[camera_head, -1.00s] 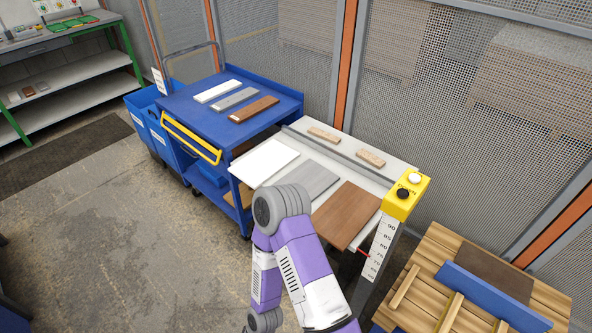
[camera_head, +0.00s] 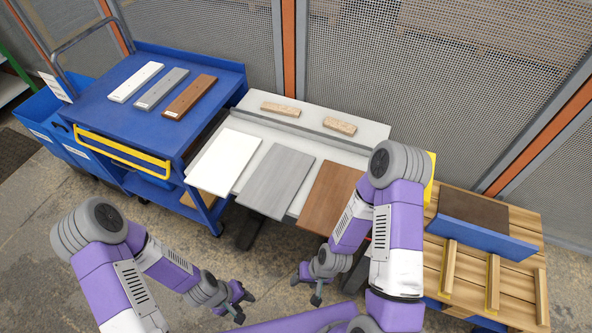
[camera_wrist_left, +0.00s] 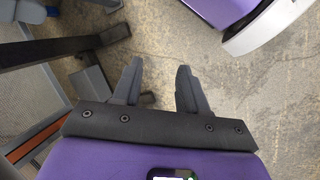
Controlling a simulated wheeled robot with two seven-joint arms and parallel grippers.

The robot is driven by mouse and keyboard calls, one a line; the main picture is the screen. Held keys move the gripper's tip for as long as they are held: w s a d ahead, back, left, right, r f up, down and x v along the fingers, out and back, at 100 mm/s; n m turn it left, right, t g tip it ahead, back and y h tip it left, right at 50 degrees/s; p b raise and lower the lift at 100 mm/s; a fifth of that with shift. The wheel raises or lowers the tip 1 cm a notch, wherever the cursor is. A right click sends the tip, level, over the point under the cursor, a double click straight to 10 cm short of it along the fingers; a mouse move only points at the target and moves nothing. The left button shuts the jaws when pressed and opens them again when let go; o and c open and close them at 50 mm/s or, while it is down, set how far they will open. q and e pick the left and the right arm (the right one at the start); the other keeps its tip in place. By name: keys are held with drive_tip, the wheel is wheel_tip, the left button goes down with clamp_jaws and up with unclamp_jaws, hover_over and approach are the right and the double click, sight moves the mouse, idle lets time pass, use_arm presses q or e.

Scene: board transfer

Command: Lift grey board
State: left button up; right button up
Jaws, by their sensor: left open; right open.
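The grey board (camera_head: 276,181) lies flat on the white-topped table (camera_head: 226,112), between a white board (camera_head: 224,161) and a brown board (camera_head: 330,197). Its near end reaches past the table's front edge. My left gripper (camera_head: 243,306) is open and empty, low in front of the table and apart from the board. My right gripper (camera_head: 305,285) is open and empty, in front of the brown board's near end. In the left wrist view, the left fingers (camera_wrist_left: 158,82) are spread over bare floor, with no board between them.
A blue cart (camera_head: 100,110) with three small planks stands at the left. A grey rail and two small wooden blocks (camera_head: 340,125) lie at the table's back. A wooden pallet (camera_head: 470,265) with a blue-edged panel stands at the right. Mesh fencing is behind.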

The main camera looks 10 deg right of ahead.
use_arm(q)
drive_tip(key=s+d+r+n+g+h+p, duration=0.1)
drive_tip(key=s+d+r+n+g+h, duration=0.2)
drive_tip(key=n, duration=0.5)
drive_tip(key=s+d+r+n+g+h, duration=0.1)
drive_tip(key=d+n+h, duration=0.2)
drive_tip(key=d+n, duration=0.3)
drive_tip(key=n+t+h+p, duration=0.1)
drive_tip(key=n+t+p, duration=0.1)
drive_tip(key=n+t, duration=2.1)
approach(255, 207)
drive_tip(key=w+r+n+g, duration=0.2)
drive_tip(key=w+n+g, duration=0.1)
drive_tip(key=n+g, duration=0.1)
drive_tip(key=shift+g+h, duration=0.3)
drive_tip(key=b+x, duration=0.2)
drive_tip(key=x, duration=0.5)
drive_tip(key=shift+s+d+r, duration=0.1)
drive_tip(key=shift+d+r, duration=0.05)
drive_tip(key=shift+d, duration=0.05)
clamp_jaws()
